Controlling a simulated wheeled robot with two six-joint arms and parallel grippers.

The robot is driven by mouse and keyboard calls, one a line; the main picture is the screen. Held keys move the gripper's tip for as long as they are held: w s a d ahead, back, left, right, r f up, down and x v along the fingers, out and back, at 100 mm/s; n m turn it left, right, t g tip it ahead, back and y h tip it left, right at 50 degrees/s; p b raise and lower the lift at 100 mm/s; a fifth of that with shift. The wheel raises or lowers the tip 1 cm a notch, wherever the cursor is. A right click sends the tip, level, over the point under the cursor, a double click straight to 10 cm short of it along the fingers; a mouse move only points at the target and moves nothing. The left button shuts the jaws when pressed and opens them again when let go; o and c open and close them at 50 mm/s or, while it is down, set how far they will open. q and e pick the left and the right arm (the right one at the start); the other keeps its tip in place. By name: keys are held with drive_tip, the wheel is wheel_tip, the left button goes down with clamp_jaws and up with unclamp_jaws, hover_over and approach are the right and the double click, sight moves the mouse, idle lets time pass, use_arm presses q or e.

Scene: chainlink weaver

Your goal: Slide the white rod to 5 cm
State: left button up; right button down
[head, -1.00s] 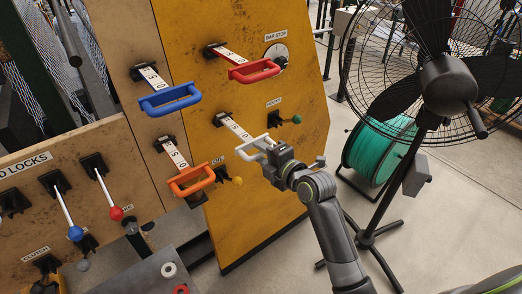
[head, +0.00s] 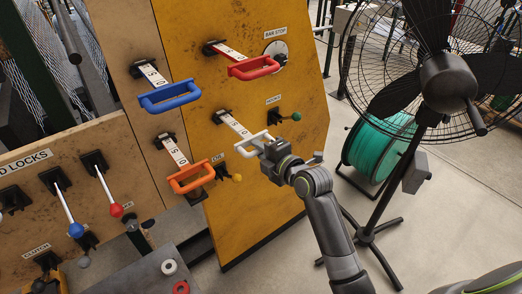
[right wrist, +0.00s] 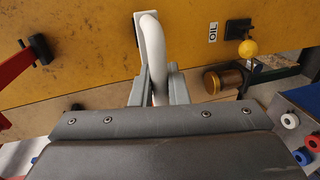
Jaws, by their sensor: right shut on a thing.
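The white rod's handle (head: 246,148) is a white loop at the outer end of a pale scale bar (head: 233,125) that sticks out from the yellow panel. The scale's marks are too small to read well. My right gripper (head: 268,143) is shut on the right side of this handle. In the right wrist view, the white handle (right wrist: 152,45) runs down between my right gripper's grey fingers (right wrist: 154,88). Part of the handle is hidden by the gripper. My left gripper is not in view.
A red handle (head: 254,68) is above, a blue handle (head: 170,98) upper left and an orange handle (head: 191,178) lower left. A green-knobbed lever (head: 295,116) and a yellow knob (head: 237,178) are close by. A black fan (head: 445,82) and green reel (head: 375,148) stand right.

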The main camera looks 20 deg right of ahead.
sight(250, 139)
drive_tip(key=b+x, duration=0.1)
drive_tip(key=x, duration=0.1)
drive_tip(key=r+x, duration=0.1)
drive_tip(key=x, duration=0.1)
drive_tip(key=shift+w+a+f+b, duration=0.1)
drive_tip(key=shift+w+f+b, duration=0.05)
drive_tip(key=shift+w+b, duration=0.2)
drive_tip(key=shift+w+a, duration=0.1)
drive_tip(key=shift+w, duration=0.15)
drive_tip(key=shift+s, duration=0.15)
drive_tip(key=c, duration=1.5)
unclamp_jaws()
drive_tip(key=shift+s, duration=0.15)
drive_tip(key=b+v, duration=0.3)
drive_tip(key=v, duration=1.4)
drive_tip(key=shift+s+b, duration=0.1)
drive_tip(key=shift+b, duration=0.3)
